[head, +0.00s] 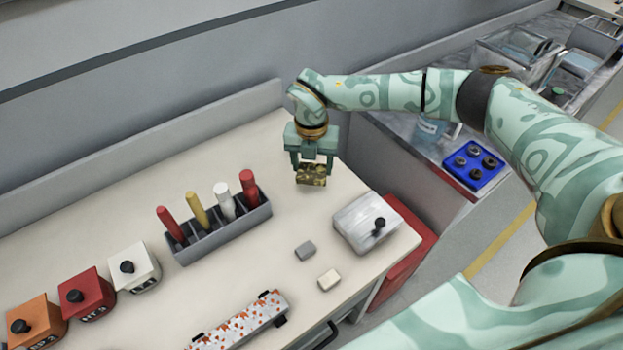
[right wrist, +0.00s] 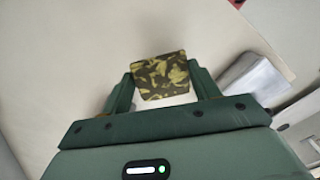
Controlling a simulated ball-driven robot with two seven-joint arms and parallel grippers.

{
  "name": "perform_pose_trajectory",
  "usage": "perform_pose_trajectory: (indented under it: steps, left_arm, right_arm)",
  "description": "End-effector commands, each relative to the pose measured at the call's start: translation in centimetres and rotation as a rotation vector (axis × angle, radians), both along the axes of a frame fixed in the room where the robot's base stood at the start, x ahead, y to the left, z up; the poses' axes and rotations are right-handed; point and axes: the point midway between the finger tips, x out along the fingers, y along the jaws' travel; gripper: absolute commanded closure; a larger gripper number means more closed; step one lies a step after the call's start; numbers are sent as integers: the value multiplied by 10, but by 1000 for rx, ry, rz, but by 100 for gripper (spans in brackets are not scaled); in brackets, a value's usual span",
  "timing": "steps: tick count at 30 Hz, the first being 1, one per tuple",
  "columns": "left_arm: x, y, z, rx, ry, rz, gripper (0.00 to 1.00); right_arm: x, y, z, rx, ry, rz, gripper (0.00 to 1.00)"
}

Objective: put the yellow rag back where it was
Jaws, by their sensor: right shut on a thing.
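My right gripper (head: 311,170) is shut on a small block-like rag (head: 312,175) with a yellow and dark camouflage pattern. The rag also shows between the fingers of the gripper (right wrist: 163,88) in the right wrist view (right wrist: 160,75). The gripper points down over the back right part of the cream table (head: 350,185). The rag is at or just above the tabletop; I cannot tell whether it touches. My left gripper is not in view.
A grey rack (head: 220,228) with coloured sticks stands left. A silver box with a black knob (head: 360,225) is at the right edge. A grey block (head: 305,251), a cream block (head: 329,280) and a patterned bar (head: 240,321) lie in front. The table around the gripper is clear.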

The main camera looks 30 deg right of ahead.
Motion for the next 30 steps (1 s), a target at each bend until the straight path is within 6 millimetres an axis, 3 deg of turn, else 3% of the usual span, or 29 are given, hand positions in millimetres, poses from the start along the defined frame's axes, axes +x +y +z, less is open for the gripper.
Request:
perform_pose_trajectory:
  steps: [8, 19, 20, 21, 22, 30]
  left_arm:
    - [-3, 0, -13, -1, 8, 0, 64]
    - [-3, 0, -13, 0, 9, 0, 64]
    - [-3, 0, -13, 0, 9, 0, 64]
    - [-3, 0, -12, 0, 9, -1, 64]
    - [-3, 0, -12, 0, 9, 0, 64]
    - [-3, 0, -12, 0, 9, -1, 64]
  right_arm:
    - [-1, 0, -46, 0, 2, 1, 64]
    - [0, 0, -50, 0, 0, 2, 64]
    - [0, 0, -49, 1, -1, 2, 34]
    - [0, 0, -49, 1, -1, 2, 23]
    - [0, 0, -49, 1, -1, 2, 17]
    - [0, 0, -48, 1, -1, 3, 17]
